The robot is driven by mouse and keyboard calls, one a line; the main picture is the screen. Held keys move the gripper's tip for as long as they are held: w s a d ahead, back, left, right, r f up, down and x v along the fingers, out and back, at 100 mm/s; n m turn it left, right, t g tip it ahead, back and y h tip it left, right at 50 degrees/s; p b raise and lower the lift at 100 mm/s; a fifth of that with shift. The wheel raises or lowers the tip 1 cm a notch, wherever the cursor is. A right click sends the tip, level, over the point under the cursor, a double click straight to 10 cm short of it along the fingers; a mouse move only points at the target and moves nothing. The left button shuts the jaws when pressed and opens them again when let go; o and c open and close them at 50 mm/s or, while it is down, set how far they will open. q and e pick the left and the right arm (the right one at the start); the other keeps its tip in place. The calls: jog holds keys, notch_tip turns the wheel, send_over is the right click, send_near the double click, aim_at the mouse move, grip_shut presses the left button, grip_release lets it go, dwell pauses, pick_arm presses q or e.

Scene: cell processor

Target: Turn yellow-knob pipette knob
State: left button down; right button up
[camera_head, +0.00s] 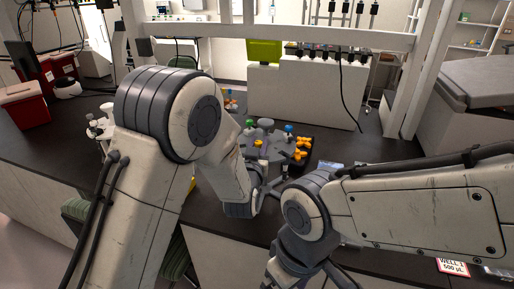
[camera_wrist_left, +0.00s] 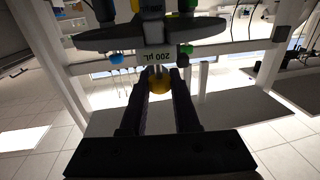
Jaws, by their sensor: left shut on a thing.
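The pipette's yellow knob (camera_wrist_left: 160,86) is between the fingertips of my left gripper (camera_wrist_left: 158,76) in the left wrist view. The gripper is shut on it. Just beyond it is a pale label (camera_wrist_left: 157,55) reading 200 µL, upside down, on the dark pipette holder (camera_wrist_left: 105,38). In the head view the pipette stand (camera_head: 267,124) is in the middle of the bench, and my left gripper (camera_head: 273,184) is small and low beside it, partly hidden by my arm. My right arm comes in from the right; its fingertips do not show.
A blue knob (camera_wrist_left: 116,58) and a green knob (camera_wrist_left: 187,49) flank the yellow one on the holder. Yellow-orange items (camera_head: 301,148) sit in a dark rack right of the stand. A red box (camera_head: 22,106) is at far left.

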pick_arm(q)
jog(key=shift+n+y+b, duration=0.3)
jog(key=shift+n+y, duration=0.4)
jog(key=shift+y, duration=0.3)
jog(key=c, duration=0.6)
grip_release()
jog(key=shift+s, duration=0.1)
jog(key=shift+s+f, duration=0.1)
jog(key=shift+s, duration=0.25)
jog(key=s+b, duration=0.1)
jog(key=s, duration=0.2)
jog(key=s+b, duration=0.1)
jog(key=s, duration=0.2)
jog(key=s+b, duration=0.1)
jog(key=s, duration=0.2)
jog(key=shift+s+a+b, duration=0.3)
jog(key=shift+a, duration=0.05)
